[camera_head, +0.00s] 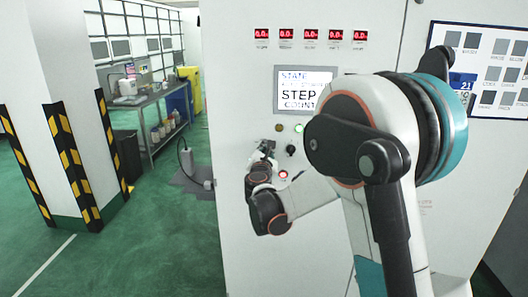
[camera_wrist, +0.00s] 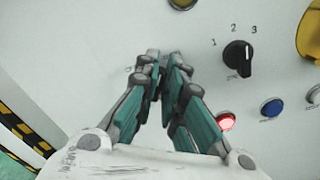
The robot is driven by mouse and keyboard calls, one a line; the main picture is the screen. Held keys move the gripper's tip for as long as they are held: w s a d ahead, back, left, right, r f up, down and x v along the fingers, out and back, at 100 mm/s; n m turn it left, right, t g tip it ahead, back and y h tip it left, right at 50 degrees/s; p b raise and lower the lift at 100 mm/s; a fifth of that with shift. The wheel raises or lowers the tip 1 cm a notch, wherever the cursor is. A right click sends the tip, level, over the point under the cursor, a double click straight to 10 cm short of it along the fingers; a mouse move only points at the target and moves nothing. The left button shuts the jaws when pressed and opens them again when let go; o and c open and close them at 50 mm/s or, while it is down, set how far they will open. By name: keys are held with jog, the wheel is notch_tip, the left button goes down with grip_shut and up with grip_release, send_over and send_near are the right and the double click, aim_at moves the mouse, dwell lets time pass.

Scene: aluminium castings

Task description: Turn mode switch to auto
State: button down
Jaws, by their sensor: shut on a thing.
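My gripper (camera_wrist: 163,66) is at the panel of a white cabinet (camera_head: 240,90), its fingers drawn together at the tips. It also shows in the head view (camera_head: 266,148). The fingers are shut on a small control that they almost wholly hide; I take it to be the mode switch, but its handle and setting cannot be read. Faint lettering shows just left of the fingertips in the wrist view. A black rotary knob (camera_wrist: 238,57) marked 1, 2, 3 stands to the right, apart from my gripper.
A lit red button (camera_wrist: 226,122) and a blue button (camera_wrist: 271,106) sit close to my right finger. A yellow part (camera_wrist: 311,28) is at the upper right. A screen (camera_head: 303,90) reads "STEP COUNT". A striped pillar (camera_head: 62,120) and a workbench (camera_head: 150,105) stand to the left.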

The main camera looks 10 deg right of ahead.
jog(key=shift+d+f+m, duration=0.1)
jog(key=shift+f+m, duration=0.05)
jog(key=shift+m, duration=0.95)
jog(key=c, duration=1.7)
grip_release()
jog(key=shift+s, duration=0.1)
jog(key=v, duration=1.2)
